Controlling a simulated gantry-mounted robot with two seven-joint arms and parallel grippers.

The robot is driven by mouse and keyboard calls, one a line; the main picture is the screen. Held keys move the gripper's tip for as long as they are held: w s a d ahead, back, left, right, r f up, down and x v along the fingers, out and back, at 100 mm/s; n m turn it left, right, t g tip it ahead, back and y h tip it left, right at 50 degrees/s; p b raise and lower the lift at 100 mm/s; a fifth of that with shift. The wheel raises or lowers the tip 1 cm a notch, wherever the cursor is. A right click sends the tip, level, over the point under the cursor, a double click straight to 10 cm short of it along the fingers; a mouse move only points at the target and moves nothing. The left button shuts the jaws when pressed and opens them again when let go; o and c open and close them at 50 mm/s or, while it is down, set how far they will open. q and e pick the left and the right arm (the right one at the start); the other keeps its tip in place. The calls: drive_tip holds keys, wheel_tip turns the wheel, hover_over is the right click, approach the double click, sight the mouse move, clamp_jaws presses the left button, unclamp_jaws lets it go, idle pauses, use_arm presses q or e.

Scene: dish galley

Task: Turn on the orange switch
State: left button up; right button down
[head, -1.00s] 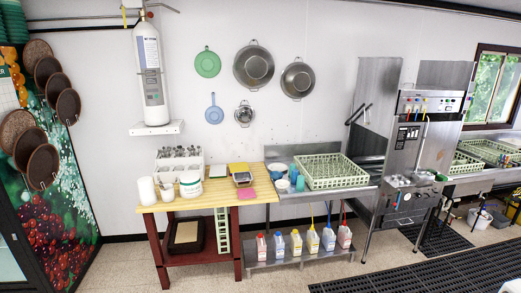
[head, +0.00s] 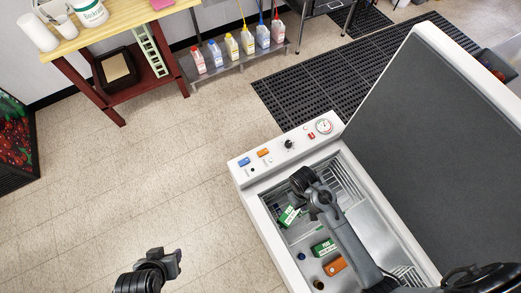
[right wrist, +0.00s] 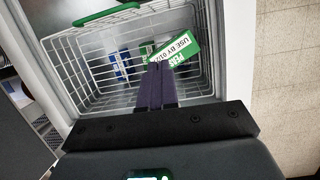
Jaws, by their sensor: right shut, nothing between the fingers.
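The orange switch (head: 263,153) is on the white control panel of an open chest freezer (head: 248,172), between a blue switch (head: 244,161) and a black knob (head: 289,144). Nothing covers it in the head view. I cannot tell its on or off position. My right gripper (right wrist: 158,72) is shut and empty, its dark fingers pointing down over the wire basket inside the freezer. In the head view the right arm reaches over the open freezer, below and right of the switch. My left gripper (head: 176,263) is at the bottom left, over the floor, well away from the panel.
The freezer's raised lid (head: 440,130) stands on the right. The wire basket (right wrist: 75,70) holds a green peas box (right wrist: 176,48); an orange box (head: 335,265) also lies in the freezer. A red button (head: 311,135) and a gauge (head: 324,127) share the panel.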

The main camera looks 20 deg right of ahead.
drive_tip(key=w+a+f+b, duration=0.1)
drive_tip(key=w+a, duration=0.1)
drive_tip(key=w, duration=0.5)
wheel_tip(320, 180, up, 12)
drive_tip(key=t+b, duration=0.3)
hover_over(260, 153)
drive_tip(key=shift+r+n+y, duration=0.15)
drive_tip(key=shift+n+y, duration=0.15)
drive_tip(key=shift+y, duration=0.1)
wheel_tip(260, 153, down, 14)
drive_tip(key=shift+p, duration=0.45)
